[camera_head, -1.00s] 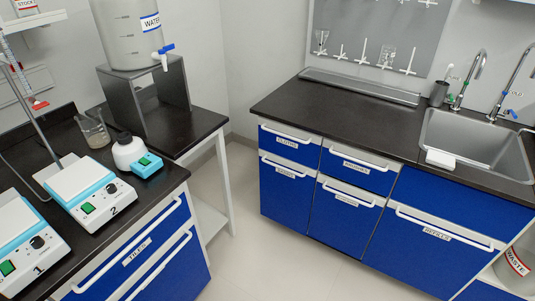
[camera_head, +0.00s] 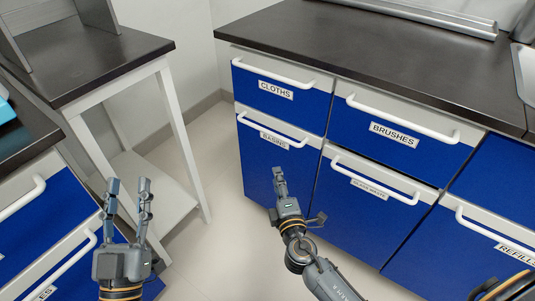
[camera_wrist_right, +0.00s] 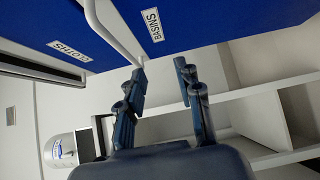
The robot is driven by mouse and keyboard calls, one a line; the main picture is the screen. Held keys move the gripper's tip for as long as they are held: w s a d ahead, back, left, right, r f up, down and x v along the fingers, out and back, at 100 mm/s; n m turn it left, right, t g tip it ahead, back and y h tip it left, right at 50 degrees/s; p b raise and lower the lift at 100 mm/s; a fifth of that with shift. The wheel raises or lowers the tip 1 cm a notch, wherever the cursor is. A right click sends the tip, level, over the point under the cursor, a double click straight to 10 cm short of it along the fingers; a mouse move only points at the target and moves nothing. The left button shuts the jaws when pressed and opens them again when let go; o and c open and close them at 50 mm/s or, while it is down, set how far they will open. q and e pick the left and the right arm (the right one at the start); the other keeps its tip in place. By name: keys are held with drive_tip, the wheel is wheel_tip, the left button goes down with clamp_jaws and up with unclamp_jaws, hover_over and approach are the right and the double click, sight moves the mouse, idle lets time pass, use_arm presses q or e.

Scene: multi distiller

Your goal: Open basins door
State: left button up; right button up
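The basins door (camera_head: 258,180) is a blue panel at the lower left of the cabinet, under the cloths drawer. It looks closed. Its white bar handle (camera_head: 270,124) runs along its top edge, with the BASINS label below. My right gripper (camera_head: 280,176) is in front of this door, below the handle in the picture. In the right wrist view, the door's handle (camera_wrist_right: 116,36) ends close to the left fingertip, outside the gap; contact cannot be told. The right gripper (camera_wrist_right: 160,70) is open and empty. My left gripper (camera_head: 128,186) is open and empty, away from the door.
The cloths drawer (camera_head: 283,86) is above, the brushes drawer (camera_head: 400,128) to the right, and the glass waste door (camera_head: 365,205) beside the basins door. A white-legged side table (camera_head: 100,70) stands left, with a floor gap between it and the cabinet.

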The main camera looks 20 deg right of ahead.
drive_tip(key=n+t+b, duration=0.1)
drive_tip(key=t, duration=0.1)
approach(268, 132)
drive_tip(key=shift+h, duration=0.3)
drive_tip(key=w, duration=0.7)
drive_tip(key=w+d+r, duration=0.1)
drive_tip(key=w, duration=0.2)
drive_tip(key=shift+w, duration=0.25)
use_arm(q)
drive_tip(key=s+a+r+t+h, duration=0.1)
drive_tip(key=s+r+t, duration=0.1)
drive_tip(key=s+r, duration=0.2)
drive_tip(key=shift+s+r, duration=0.2)
drive_tip(key=shift+r, duration=0.6)
use_arm(e)
clamp_jaws()
